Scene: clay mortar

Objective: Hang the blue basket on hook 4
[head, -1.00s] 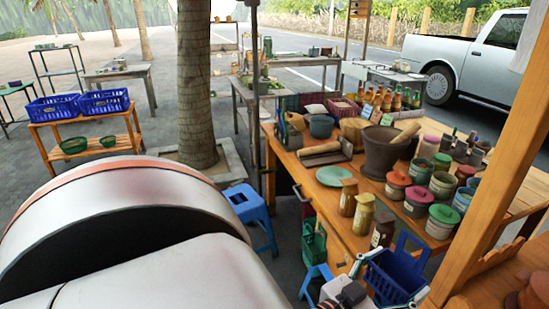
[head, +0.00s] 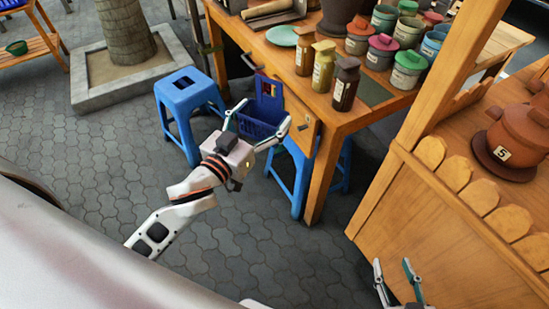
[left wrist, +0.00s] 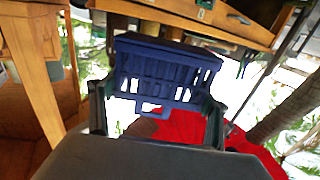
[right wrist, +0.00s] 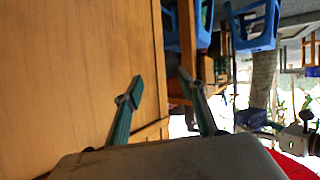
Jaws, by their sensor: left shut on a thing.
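The blue basket (head: 262,128) hangs in the air beside the left end of the wooden table (head: 345,122), in the head view. My left gripper (head: 261,117) is shut on it, one finger at each side. The basket's handle stands up above its slatted body. In the left wrist view the basket (left wrist: 165,72) sits between the fingers, close to a wooden edge. My right gripper (head: 392,263) is open and empty at the lower right; in the right wrist view its fingers (right wrist: 160,77) are apart near a wooden panel. I cannot make out hook 4.
Blue stools (head: 188,105) stand left of and under the table. Lidded jars (head: 345,85) line the table's near edge. A wooden counter with a post (head: 440,110) and a clay pot (head: 522,138) stands at right. Paved floor (head: 270,255) is free in front.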

